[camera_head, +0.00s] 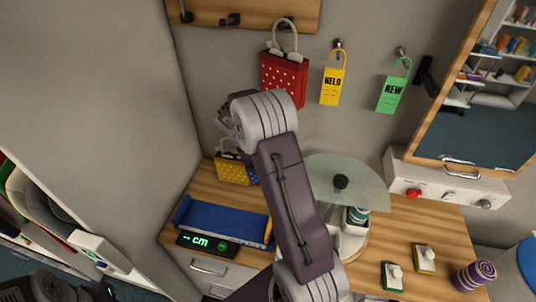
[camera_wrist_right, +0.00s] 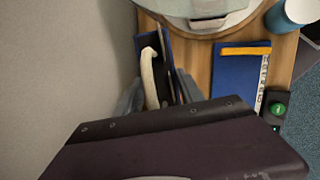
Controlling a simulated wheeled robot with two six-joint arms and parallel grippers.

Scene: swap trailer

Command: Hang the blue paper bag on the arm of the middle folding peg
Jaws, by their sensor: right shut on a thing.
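The blue paper bag (camera_wrist_right: 168,58) is seen from above in the right wrist view, with its pale handle (camera_wrist_right: 149,75) between the fingers of my right gripper (camera_wrist_right: 158,92). In the head view only a dotted blue piece of the bag (camera_head: 252,175) shows beside my arm, at the yellow bag. My arm hides the right fingers there. The middle folding peg (camera_head: 230,19) is dark and sits on the wooden board (camera_head: 255,12) at the top, with no bag on it. My left gripper (camera_head: 105,291) is cut off at the lower left; its jaws are unclear.
A red dotted bag (camera_head: 284,78) hangs from the right peg (camera_head: 288,21); the left peg (camera_head: 186,14) looks empty. A yellow dotted bag (camera_head: 230,170) stands on the desk. A blue tray (camera_head: 222,220), a glass disc (camera_head: 355,182) and hanging tags (camera_head: 332,85) are nearby.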

